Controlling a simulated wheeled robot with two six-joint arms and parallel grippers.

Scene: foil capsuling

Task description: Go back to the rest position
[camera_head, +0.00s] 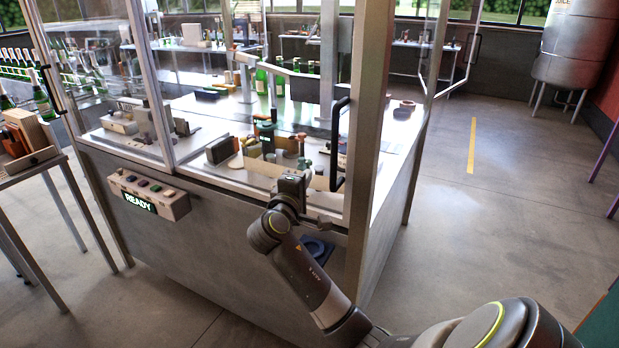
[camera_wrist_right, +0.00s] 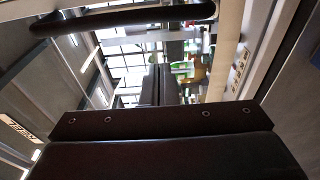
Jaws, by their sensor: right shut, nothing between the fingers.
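My right gripper (camera_head: 291,184) is at the near edge of the glazed machine, in front of its opening and left of the corner post. It is shut and holds nothing. In the right wrist view its dark fingers (camera_wrist_right: 158,85) lie together. A black door handle (camera_head: 339,143) stands to the right of the gripper in the head view. The handle also crosses the top of the right wrist view (camera_wrist_right: 125,17), apart from the fingers. My left gripper is in neither view.
The machine's metal corner post (camera_head: 366,110) is close to the right of my gripper. A control box (camera_head: 150,195) reading READY sits on the front. Green bottles (camera_head: 262,80) and small parts stand inside. The floor (camera_head: 490,210) on the right is clear.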

